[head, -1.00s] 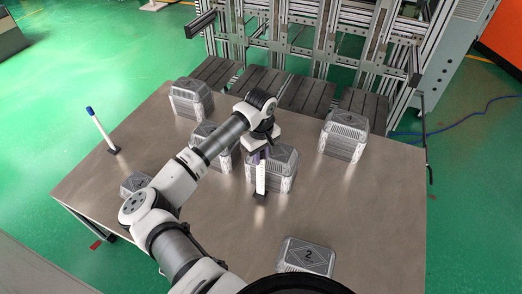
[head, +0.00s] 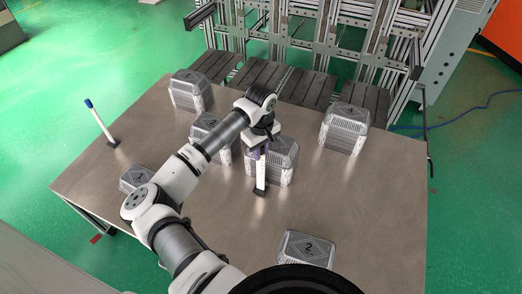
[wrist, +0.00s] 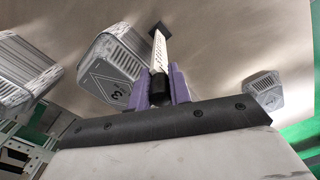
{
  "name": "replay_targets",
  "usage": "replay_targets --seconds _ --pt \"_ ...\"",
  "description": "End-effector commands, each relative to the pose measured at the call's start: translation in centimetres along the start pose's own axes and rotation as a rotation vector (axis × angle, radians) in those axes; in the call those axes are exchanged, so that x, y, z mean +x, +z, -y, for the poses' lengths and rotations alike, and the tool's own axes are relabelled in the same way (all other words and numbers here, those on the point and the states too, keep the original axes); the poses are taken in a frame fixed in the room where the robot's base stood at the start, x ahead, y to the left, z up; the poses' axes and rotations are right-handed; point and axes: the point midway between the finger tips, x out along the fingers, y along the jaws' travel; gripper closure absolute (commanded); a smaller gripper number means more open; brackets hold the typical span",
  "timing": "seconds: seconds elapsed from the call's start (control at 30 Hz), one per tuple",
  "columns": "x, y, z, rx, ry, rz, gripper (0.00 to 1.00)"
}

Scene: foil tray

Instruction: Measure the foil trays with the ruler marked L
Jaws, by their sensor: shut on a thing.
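My gripper (wrist: 158,90), with purple fingers, is shut on the black top end of a white ruler (wrist: 158,55). In the head view the ruler (head: 261,174) is upright, just in front of the middle foil tray stack (head: 284,158). Its black foot is on or just above the table; I cannot tell which. No letter on it is readable. In the wrist view a tray marked 3 (wrist: 103,68) is left of the ruler. A second white ruler (head: 102,125) with a blue top stands in a black foot at the table's left.
Other grey trays stand at back left (head: 191,93), back right (head: 343,128), behind my arm (head: 208,126), at left (head: 136,178) and in front, marked 2 (head: 306,247). The table (head: 350,200) is clear at right. Metal racks stand behind it.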

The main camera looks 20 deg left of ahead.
Motion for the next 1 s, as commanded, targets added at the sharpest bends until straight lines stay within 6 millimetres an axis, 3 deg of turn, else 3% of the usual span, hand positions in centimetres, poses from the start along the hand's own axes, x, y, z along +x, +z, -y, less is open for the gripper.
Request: replay_targets --seconds 0.33,0.37,0.53,0.83,1.0 --pt "0.7 0.0 0.0 0.000 0.000 0.000 1.00" --pt "0.6 0.0 0.0 0.000 0.001 0.000 0.77" --pt "0.6 0.0 0.0 0.000 0.001 0.000 0.55" --pt "0.5 0.0 0.0 0.000 0.000 0.000 0.55" --pt "-1.3 -0.1 0.0 0.001 0.002 -0.005 0.55"
